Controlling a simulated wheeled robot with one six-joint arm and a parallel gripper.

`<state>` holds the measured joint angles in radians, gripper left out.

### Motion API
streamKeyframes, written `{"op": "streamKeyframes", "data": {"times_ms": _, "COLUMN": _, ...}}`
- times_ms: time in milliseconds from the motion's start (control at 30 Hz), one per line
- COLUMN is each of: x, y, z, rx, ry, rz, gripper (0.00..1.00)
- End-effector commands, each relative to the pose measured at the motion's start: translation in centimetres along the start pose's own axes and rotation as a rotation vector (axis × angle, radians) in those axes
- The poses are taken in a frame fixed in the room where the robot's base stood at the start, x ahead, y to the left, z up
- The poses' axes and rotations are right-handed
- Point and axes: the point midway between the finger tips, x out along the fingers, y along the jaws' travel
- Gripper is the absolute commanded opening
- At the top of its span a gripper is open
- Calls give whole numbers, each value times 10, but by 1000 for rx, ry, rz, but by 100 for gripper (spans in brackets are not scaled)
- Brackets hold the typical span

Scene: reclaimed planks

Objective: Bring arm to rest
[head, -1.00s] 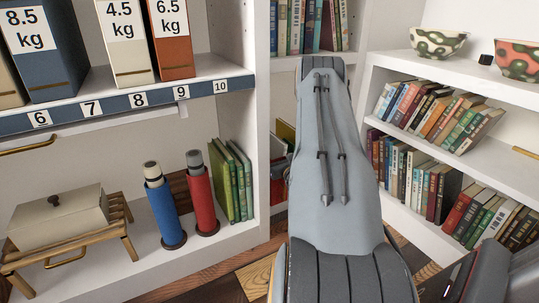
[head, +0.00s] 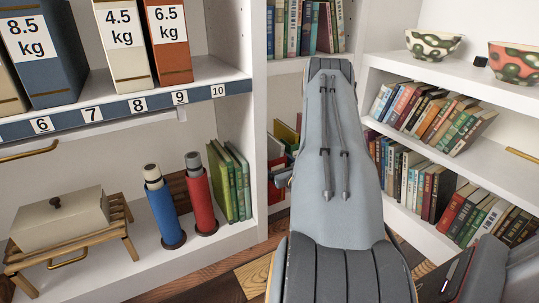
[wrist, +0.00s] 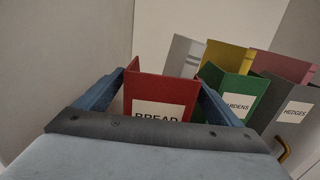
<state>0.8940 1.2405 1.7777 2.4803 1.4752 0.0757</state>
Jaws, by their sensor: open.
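My gripper (wrist: 160,82) is open in the wrist view, with one blue-grey finger on each side. A red binder labelled BREAD (wrist: 160,92) shows between the fingers; I cannot tell whether they touch it. In the head view my grey arm link stands upright in the middle and hides most of the gripper. A small blue-grey part of it (head: 282,178) shows at the link's left edge, in front of the corner shelf.
In the wrist view, green (wrist: 228,97), yellow (wrist: 226,58) and grey (wrist: 283,103) binders stand right of the red one. In the head view, a shelf (head: 150,108) with box files is at left, and bookshelves (head: 490,165) with bowls at right.

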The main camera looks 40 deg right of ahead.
Motion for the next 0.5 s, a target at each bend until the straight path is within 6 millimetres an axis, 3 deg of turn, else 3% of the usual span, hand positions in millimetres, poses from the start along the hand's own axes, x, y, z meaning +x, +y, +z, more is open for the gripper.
{"op": "streamKeyframes", "data": {"times_ms": 200, "x": -24, "y": 0, "z": 1, "rx": 1, "ry": 0, "rz": -1, "gripper": 88}}
{"op": "streamKeyframes", "data": {"times_ms": 500, "x": -28, "y": 0, "z": 1, "rx": 0, "ry": -2, "rz": 1, "gripper": 88}}
